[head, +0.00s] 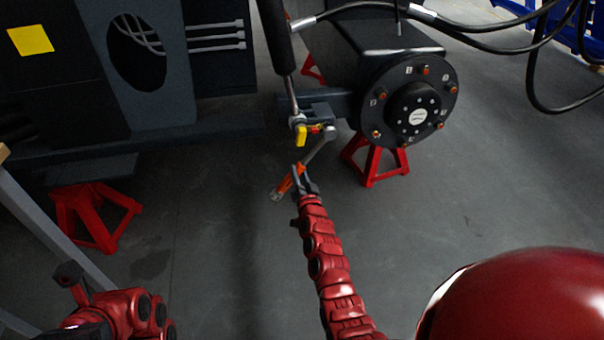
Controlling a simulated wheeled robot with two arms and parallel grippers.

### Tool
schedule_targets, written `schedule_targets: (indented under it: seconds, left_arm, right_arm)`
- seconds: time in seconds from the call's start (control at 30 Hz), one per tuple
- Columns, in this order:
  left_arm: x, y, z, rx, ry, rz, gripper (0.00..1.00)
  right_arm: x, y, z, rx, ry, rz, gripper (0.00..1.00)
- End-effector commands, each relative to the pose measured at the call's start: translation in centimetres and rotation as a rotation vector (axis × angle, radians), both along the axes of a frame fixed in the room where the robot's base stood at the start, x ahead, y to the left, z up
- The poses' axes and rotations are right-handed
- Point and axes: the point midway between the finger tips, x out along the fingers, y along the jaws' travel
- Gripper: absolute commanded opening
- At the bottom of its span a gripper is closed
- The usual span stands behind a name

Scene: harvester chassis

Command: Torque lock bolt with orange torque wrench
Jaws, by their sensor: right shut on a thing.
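The torque wrench has an orange handle (287,185) and a grey shaft that slants up and right. My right gripper (304,181) is shut on the orange handle. The wrench's head end (329,132) is up by the bracket under the cylinder rod, beside a small red and orange part (316,129) that may be the lock bolt. The bolt is too small to make out, and I cannot tell whether the wrench head is seated on it. A yellow piece (300,134) is just left of it. My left gripper (68,274) is low at the left, away from the wrench; its fingers are unclear.
A round hub (372,104) with several orange-tipped studs is right of the bracket. Red stands (377,164) (88,232) are on the floor below the chassis. Black hoses (470,28) cross the top right. A grey table leg (38,222) is at the left. The middle floor is clear.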

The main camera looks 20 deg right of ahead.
Motion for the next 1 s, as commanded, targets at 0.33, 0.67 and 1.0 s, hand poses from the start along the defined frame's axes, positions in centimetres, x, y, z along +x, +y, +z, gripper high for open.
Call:
schedule_targets:
  seconds: [0.33,0.67,1.0]
  left_arm:
    - [0.0,0.0,1.0,0.000,0.000,0.000,0.00]
    - [0.0,0.0,1.5,0.000,0.000,0.000,0.00]
    - [0.0,0.0,2.4,0.000,0.000,0.000,0.00]
  right_arm:
    - [0.3,1.2,1.2,0.100,-0.027,-0.001,0.00]
    - [0.4,1.6,1.7,0.132,-0.035,-0.001,0.00]
    - [0.7,2.8,2.9,0.242,-0.062,-0.002,0.00]
